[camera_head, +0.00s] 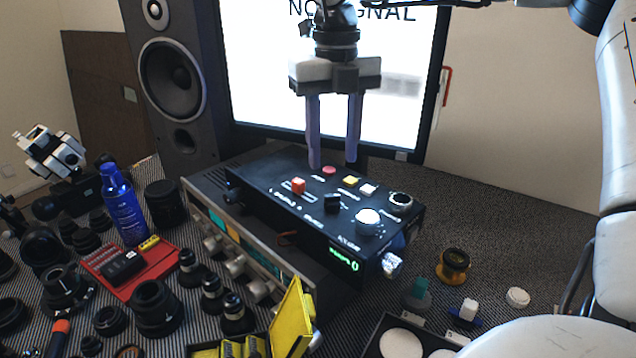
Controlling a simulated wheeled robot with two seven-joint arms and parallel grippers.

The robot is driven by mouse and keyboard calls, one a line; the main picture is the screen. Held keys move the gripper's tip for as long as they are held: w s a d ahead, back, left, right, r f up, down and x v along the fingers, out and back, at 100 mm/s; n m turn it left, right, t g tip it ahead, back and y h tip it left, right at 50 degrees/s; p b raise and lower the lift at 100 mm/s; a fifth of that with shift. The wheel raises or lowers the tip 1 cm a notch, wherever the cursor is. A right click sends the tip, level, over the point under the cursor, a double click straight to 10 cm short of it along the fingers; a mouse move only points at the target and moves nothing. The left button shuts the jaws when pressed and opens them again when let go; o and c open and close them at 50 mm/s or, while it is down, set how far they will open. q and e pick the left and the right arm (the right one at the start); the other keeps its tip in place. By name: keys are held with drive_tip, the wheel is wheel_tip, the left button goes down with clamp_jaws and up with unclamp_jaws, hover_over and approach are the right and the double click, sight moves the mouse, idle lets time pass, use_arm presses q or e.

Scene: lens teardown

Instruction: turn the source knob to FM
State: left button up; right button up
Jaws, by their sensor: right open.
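A black control box (272,186) sits on a silver-fronted unit at the middle of the table. Its top carries a large white-topped knob (368,221), a black knob (332,203), a dark-rimmed round knob (400,202) and small red, yellow and white buttons. A silver knob (391,264) sticks out at its near right end, beside a green display (343,259). The labels are too small to read surely, so I cannot tell which knob is the source knob. My right gripper (333,163) points down, open and empty, over the box's far edge. My left gripper is not in view.
A monitor (265,70) and a speaker (172,78) stand behind. Lenses, a blue bottle (124,208) and a red tray (160,262) crowd the left. A yellow bin (291,322) is in front. Small parts lie at right; some table there is clear.

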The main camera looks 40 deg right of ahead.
sight(333, 196)
drive_tip(key=f, duration=0.8)
drive_tip(key=shift+s+f, duration=0.25)
drive_tip(key=shift+f, duration=0.35)
drive_tip(key=shift+c, duration=0.5)
drive_tip(key=c, duration=0.9)
drive_tip(key=shift+w, duration=0.1)
